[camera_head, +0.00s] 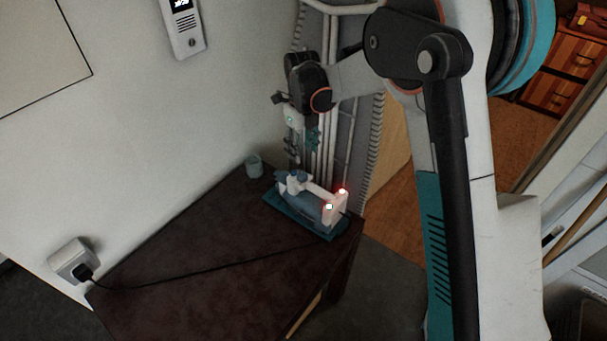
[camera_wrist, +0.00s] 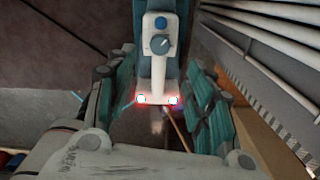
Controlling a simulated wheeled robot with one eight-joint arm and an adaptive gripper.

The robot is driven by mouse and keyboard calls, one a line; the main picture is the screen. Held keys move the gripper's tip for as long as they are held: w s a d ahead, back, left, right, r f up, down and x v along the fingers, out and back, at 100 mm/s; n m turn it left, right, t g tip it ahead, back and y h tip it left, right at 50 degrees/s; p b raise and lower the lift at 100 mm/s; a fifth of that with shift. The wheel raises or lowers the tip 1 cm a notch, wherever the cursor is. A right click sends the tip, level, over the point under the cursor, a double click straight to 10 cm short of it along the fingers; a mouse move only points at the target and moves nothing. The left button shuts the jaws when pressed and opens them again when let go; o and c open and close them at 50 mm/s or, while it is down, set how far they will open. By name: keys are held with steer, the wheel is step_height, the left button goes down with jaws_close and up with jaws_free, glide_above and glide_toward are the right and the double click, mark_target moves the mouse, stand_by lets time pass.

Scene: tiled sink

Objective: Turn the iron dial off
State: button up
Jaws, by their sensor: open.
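The iron (camera_head: 306,194) is blue with a white handle and lies on a teal base (camera_head: 280,217) on a dark table. Two red lights glow on its right end. The wrist view shows its white top (camera_wrist: 157,68), with a grey round dial (camera_wrist: 160,43) beside a blue button (camera_wrist: 161,22). My gripper (camera_head: 302,148) is above the iron in the head view, apart from it. In the wrist view my gripper (camera_wrist: 160,85) has its teal-padded fingers spread on either side of the iron, with nothing between them held.
The dark table (camera_head: 190,240) is mostly clear. A small cup (camera_head: 253,166) stands by the wall behind the iron. A black cord (camera_head: 190,273) runs across the table to a wall socket (camera_head: 74,262). White pipes (camera_head: 330,110) rise behind the iron.

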mark_target(302, 175)
step_height(302, 175, down, 10)
steer(key=shift+f+b, duration=0.25)
steer(key=shift+b, duration=0.9)
steer(key=shift+c, duration=0.5)
steer(key=c, duration=1)
